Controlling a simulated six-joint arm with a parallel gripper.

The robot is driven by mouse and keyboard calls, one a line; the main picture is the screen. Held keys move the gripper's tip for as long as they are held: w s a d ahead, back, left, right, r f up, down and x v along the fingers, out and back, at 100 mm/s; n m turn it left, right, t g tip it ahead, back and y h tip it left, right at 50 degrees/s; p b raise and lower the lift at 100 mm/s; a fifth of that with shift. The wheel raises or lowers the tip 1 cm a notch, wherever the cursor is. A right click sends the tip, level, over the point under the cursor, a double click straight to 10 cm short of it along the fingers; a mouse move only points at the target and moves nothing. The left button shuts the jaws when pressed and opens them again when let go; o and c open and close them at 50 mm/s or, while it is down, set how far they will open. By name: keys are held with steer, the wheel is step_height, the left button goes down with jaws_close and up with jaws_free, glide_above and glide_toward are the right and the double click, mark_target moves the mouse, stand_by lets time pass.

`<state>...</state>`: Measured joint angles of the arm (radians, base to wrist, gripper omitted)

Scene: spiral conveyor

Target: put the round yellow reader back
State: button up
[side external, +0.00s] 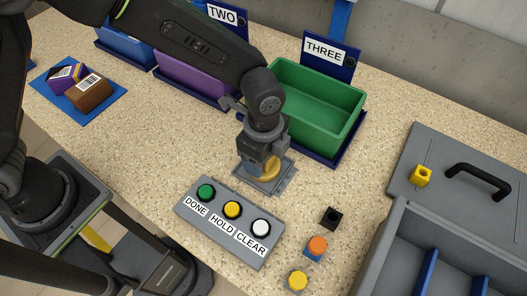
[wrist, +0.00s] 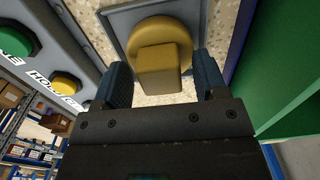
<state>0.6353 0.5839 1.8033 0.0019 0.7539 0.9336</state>
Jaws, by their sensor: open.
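The round yellow reader (side external: 271,168) sits on a grey square plate (side external: 284,180) on the counter, behind the button panel. In the wrist view the reader (wrist: 158,66) shows a round body with a square block on it, over its grey plate (wrist: 117,17). My gripper (side external: 262,165) is low at the reader. In the wrist view my gripper (wrist: 163,85) is open, with one blue-grey finger on each side of the block. Gaps show between the fingers and the block. In the side view my wrist hides part of the reader.
A panel (side external: 229,222) with green, yellow and white buttons stands in front. A green bin (side external: 312,108) marked THREE is close behind. A black cube (side external: 331,217), an orange-topped piece (side external: 316,247) and a yellow knob (side external: 297,280) are at right, near a grey compartment tray (side external: 394,230).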

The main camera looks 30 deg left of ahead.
step_height(320, 180, up, 14)
steer(key=shift+a, duration=0.35)
steer(key=s+a+r+n+t+h, duration=0.1)
steer(key=s+a+r+n, duration=0.1)
steer(key=a+r+n, duration=0.35)
steer(key=s+a+r+n+t, duration=0.2)
steer(key=a+n, duration=0.1)
steer(key=a, duration=0.6)
steer(key=s+a+n+t+y, duration=0.1)
steer(key=s+a+n+t, duration=0.1)
steer(key=s+a+n, duration=0.6)
steer(key=shift+a+f+n+t, duration=0.3)
steer(key=shift+a+f+n, duration=0.15)
steer(key=shift+a+n, duration=0.45)
